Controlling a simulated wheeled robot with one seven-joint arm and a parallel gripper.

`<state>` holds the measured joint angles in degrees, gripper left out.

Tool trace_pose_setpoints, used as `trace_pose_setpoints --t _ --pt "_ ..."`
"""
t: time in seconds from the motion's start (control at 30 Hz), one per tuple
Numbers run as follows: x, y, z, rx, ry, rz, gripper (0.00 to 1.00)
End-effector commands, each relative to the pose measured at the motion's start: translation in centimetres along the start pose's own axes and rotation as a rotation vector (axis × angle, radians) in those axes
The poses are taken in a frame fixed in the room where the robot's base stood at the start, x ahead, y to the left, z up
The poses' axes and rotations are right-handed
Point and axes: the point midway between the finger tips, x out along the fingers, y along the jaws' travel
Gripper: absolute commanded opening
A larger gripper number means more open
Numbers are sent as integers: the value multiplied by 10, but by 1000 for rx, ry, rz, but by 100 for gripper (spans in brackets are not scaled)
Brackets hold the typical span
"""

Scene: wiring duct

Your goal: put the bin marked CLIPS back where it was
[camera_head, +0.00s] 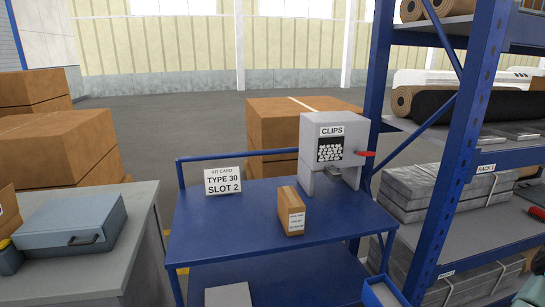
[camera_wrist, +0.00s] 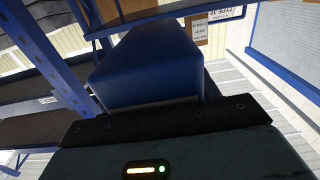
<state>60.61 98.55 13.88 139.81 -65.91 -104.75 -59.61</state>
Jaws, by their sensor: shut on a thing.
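My gripper (camera_wrist: 163,117) shows as a dark bar and body at the bottom of the wrist view, and it is shut on a blue bin (camera_wrist: 150,65). The fingertips are hidden. A blue bin with a pale inside (camera_head: 380,292), cut off by the bottom edge of the head view, appears to be the same one. No marking on it can be read. A grey dispenser (camera_head: 309,160) with a CLIPS label (camera_head: 331,131) and a red handle stands at the back right of the blue cart (camera_head: 240,228).
On the cart stand a kit card (camera_head: 223,181) reading TYPE 30 SLOT 2 and a small brown box (camera_head: 290,211). A blue rack (camera_head: 443,180) with loaded shelves stands on the right. A grey bench (camera_head: 138,240) with a blue-grey case (camera_head: 70,236) is on the left.

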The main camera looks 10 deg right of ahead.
Motion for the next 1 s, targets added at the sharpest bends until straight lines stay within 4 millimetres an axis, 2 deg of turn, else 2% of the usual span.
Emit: trace_pose_setpoints --t 0.2,0.33,1.0 --pt "46 -34 12 12 -2 25 29" --pt "62 -44 14 17 -7 36 29" --pt "68 -49 14 12 -13 31 29"
